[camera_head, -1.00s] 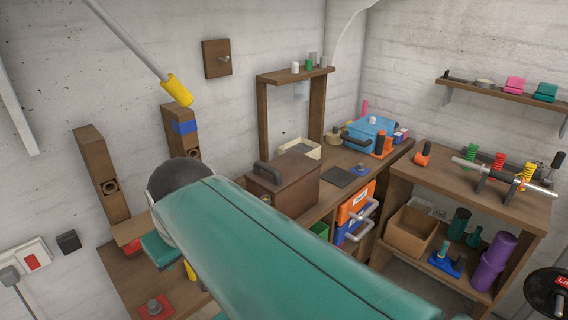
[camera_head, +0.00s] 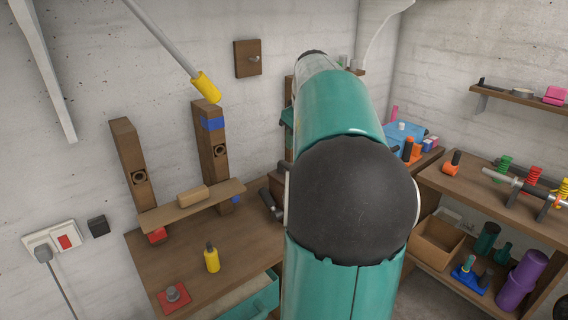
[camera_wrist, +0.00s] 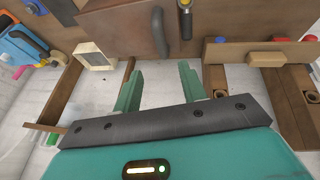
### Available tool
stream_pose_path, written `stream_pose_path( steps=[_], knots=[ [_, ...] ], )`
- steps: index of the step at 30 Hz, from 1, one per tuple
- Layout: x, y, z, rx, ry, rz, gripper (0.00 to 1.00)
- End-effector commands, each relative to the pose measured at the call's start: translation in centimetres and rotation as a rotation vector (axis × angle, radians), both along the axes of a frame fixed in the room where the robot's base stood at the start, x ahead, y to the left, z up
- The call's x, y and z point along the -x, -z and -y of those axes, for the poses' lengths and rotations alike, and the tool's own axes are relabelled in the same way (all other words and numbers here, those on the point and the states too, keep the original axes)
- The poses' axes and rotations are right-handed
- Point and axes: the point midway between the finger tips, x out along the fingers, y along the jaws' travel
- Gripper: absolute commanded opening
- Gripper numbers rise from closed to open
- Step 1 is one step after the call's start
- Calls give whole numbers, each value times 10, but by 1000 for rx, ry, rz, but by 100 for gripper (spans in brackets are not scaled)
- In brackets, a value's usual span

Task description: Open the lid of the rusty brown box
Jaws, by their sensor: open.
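The rusty brown box (camera_wrist: 120,28) shows at the top of the wrist view, with a dark grey handle (camera_wrist: 160,32) on it. In the head view my arm hides most of the box; a dark piece that looks like its handle (camera_head: 270,203) shows left of the arm. My gripper (camera_wrist: 160,72) is open and empty, its two green fingers apart. In the wrist view the handle lies beyond the fingertips, roughly in line with the gap between them, and nothing is between the fingers. In the head view my arm hides the gripper.
A plank (camera_head: 190,208) with a wooden block joins two wooden posts. A shelf unit (camera_head: 480,195) stands right.

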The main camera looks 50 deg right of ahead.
Motion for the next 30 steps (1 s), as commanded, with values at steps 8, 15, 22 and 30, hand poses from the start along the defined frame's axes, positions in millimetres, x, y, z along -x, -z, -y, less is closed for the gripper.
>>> stream_pose_path(
  steps=[8,15,22,30],
  knots=[
    [-19,48,11,-3,-3,-1,41],
    [-36,90,21,-2,-5,-2,41],
    [-45,112,27,-2,-4,0,41],
    [-45,114,28,1,-4,0,41]
  ],
)
